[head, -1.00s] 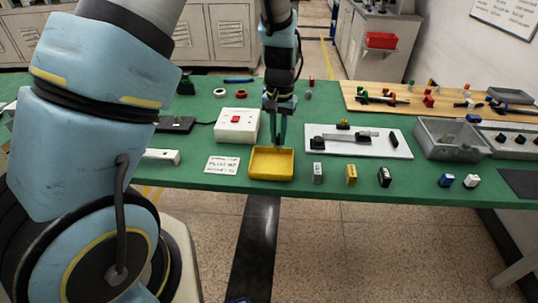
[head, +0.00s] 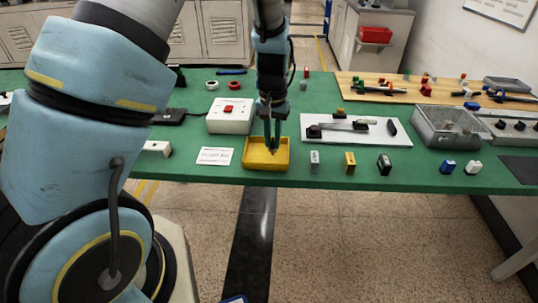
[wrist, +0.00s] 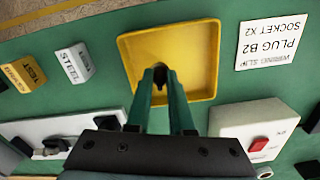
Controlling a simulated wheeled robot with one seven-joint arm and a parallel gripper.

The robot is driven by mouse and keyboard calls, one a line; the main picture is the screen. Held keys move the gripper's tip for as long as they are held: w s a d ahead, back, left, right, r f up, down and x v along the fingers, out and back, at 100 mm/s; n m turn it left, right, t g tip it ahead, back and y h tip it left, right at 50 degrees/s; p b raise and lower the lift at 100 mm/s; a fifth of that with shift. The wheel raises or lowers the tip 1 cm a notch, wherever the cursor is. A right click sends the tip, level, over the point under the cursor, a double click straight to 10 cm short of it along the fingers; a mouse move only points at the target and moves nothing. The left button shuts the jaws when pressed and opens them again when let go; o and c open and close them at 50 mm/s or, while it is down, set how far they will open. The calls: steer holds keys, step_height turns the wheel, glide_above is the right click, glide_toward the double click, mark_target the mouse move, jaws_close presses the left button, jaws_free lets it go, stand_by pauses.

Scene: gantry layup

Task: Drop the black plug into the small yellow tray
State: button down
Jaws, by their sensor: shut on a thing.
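The small yellow tray (head: 283,163) stands near the front edge of the green table, and its bare floor shows in the wrist view (wrist: 197,45). My gripper (head: 272,148) points down over the tray. In the wrist view its green fingers (wrist: 161,78) are close together, shut on a small dark thing, the black plug (wrist: 160,76). The fingers hide most of the plug. I cannot tell whether it touches the tray floor.
A white box with a red switch (head: 231,115) stands behind and left of the tray. A white card (head: 215,156) lies left of it. Small labelled blocks (head: 350,162) stand to the right, with a white board (head: 380,132) and a grey bin (head: 447,130) beyond.

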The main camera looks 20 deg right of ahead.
steer(key=c, duration=0.7)
jaws_free()
step_height(320, 180, up, 11)
steer(key=shift+f+b, duration=0.1)
steer(key=shift+b, duration=0.95)
steer(key=s+a+n, duration=0.1)
steer(key=a+n, duration=0.1)
steer(key=a, duration=0.8)
steer(key=s+a+n+t, duration=0.1)
steer(key=a+n, duration=0.1)
steer(key=a, duration=0.8)
steer(key=s+a+n, duration=0.2)
steer(key=a, duration=0.8)
steer(key=shift+n+t, duration=0.3)
steer(key=shift+n, duration=0.1)
